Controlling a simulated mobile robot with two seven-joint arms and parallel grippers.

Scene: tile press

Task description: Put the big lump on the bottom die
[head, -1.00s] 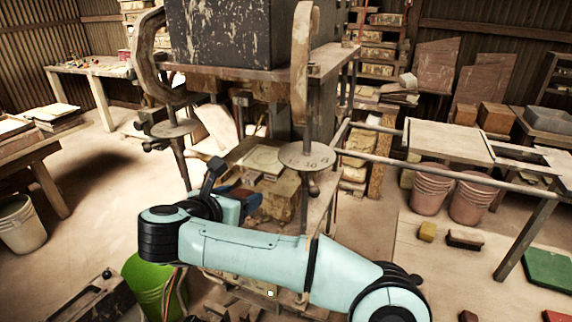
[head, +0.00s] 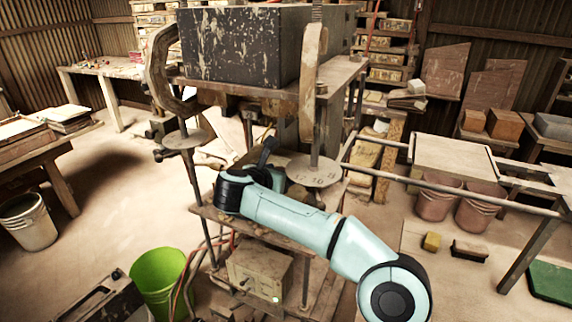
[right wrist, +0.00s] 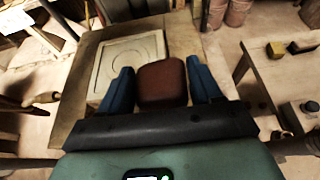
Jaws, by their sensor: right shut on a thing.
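My right gripper (right wrist: 160,68) is shut on the big lump (right wrist: 162,84), a reddish-brown block with rounded corners, held between two blue fingers. The bottom die (right wrist: 128,54) is a pale square slab with a round recess. In the right wrist view it lies beyond and to the left of the lump, on a brown board. The lump appears at the die's near right side; its height above is hard to tell. My left gripper is not in view.
The press's dark top block (head: 240,45), curved side arms and round discs (head: 313,171) surround the work space. A metal box (head: 260,272) sits below. A green bucket (head: 158,275) stands at the front left. A table with rails (head: 455,165) is at the right.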

